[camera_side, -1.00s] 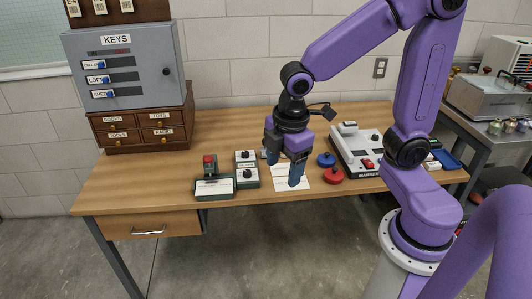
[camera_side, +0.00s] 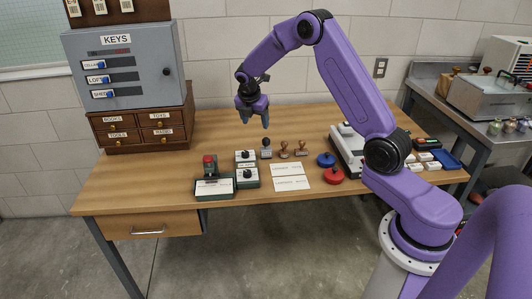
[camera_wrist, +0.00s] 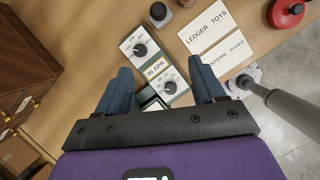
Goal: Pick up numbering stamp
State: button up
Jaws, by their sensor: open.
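Nothing in view carries a readable "numbering stamp" label. A small upright stamp with a dark grip and grey body (camera_side: 266,149) stands on the desk; it also shows at the top of the wrist view (camera_wrist: 158,13). A red-knobbed device (camera_side: 209,168) stands at the dark green, white-labelled base (camera_side: 215,188). I cannot tell for certain which is the numbering stamp. My gripper (camera_side: 254,118) is open and empty, raised above the desk behind the upright stamp. In the wrist view its blue fingers (camera_wrist: 162,88) are spread apart, with the dial unit showing between and beyond them.
The key cabinet (camera_side: 128,72) and drawers are left; the desk's back middle is clear.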

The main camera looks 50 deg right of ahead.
jog(key=d+f, duration=0.1)
jog(key=d, duration=0.2)
send_near(266, 146)
jog(key=shift+n, duration=0.3)
jog(key=x, duration=0.6)
jog(key=shift+w+d+r, duration=0.1)
jog(key=shift+w+d, duration=0.1)
jog(key=shift+d, duration=0.1)
jog(key=shift+x, duration=2.7)
jog(key=shift+w, duration=0.15)
jog(key=c, duration=0.8)
